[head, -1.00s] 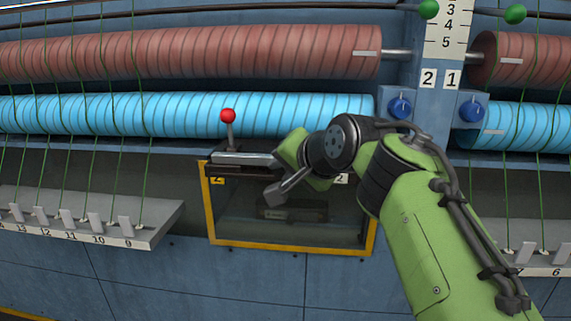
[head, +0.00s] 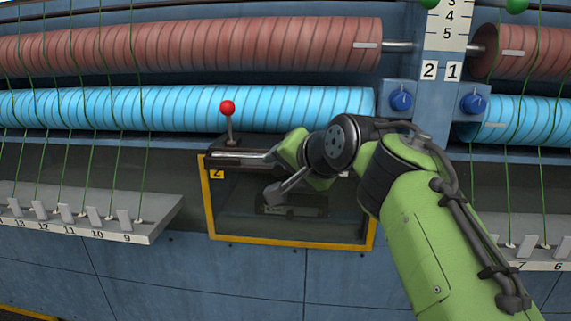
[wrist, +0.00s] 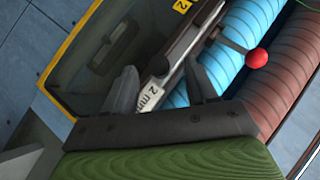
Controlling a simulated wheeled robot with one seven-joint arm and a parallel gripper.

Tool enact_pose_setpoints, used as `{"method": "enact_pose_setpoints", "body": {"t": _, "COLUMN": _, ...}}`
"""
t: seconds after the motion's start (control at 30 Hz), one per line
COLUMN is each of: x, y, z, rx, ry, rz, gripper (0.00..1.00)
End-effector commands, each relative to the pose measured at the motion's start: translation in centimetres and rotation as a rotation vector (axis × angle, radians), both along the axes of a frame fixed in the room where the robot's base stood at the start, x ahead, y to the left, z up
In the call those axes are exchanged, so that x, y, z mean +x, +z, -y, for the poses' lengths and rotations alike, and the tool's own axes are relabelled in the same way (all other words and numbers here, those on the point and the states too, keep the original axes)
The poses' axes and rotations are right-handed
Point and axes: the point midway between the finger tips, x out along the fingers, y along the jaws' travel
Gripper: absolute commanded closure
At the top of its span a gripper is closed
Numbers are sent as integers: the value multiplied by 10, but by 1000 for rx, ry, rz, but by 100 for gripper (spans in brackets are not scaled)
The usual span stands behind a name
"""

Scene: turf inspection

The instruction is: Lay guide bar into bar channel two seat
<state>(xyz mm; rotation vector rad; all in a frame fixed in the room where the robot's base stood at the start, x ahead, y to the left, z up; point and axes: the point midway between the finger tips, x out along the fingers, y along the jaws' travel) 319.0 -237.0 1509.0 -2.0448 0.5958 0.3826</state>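A slim silver guide bar (head: 242,158) lies along the dark ledge (head: 213,144) on top of the yellow-framed box, above the yellow "2" label (head: 217,173). Its right part is hidden behind my gripper. In the wrist view the bar (wrist: 190,40) runs along the dark ledge, and a white tag reading "2 mm" (wrist: 153,96) shows near its closer end. My gripper (wrist: 162,82) is open, its two fingers on either side of this tagged end, with a gap visible on the right. I cannot tell whether the bar is fully down in the channel.
A red-knobbed lever (head: 228,108) stands just behind the bar. Blue (head: 190,108) and red (head: 190,52) ribbed rollers run behind. The yellow-framed glass box (head: 290,243) is below. A numbered shelf (head: 145,238) with green cords is at left, and blue knobs (head: 400,100) at right.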

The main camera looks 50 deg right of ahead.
Motion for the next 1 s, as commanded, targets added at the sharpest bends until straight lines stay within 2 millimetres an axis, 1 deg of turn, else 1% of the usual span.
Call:
{"method": "enact_pose_setpoints", "body": {"t": 0.23, "x": -1, "y": 0, "z": 0, "rx": 2, "ry": 0, "rz": -2, "gripper": 43}}
{"method": "enact_pose_setpoints", "body": {"t": 0.33, "x": -10, "y": 5, "z": -2, "rx": 1, "ry": -2, "rz": 1, "gripper": 43}}
{"method": "enact_pose_setpoints", "body": {"t": 0.47, "x": -36, "y": 21, "z": -10, "rx": 0, "ry": -2, "rz": 5, "gripper": 43}}
{"method": "enact_pose_setpoints", "body": {"t": 0.7, "x": -93, "y": 57, "z": -28, "rx": -2, "ry": -2, "rz": 6, "gripper": 43}}
{"method": "enact_pose_setpoints", "body": {"t": 0.8, "x": -112, "y": 68, "z": -34, "rx": -1, "ry": -1, "rz": 4, "gripper": 43}}
{"method": "enact_pose_setpoints", "body": {"t": 0.9, "x": -124, "y": 76, "z": -38, "rx": 0, "ry": -1, "rz": 2, "gripper": 43}}
{"method": "enact_pose_setpoints", "body": {"t": 1.0, "x": -131, "y": 79, "z": -40, "rx": 1, "ry": 0, "rz": 0, "gripper": 43}}
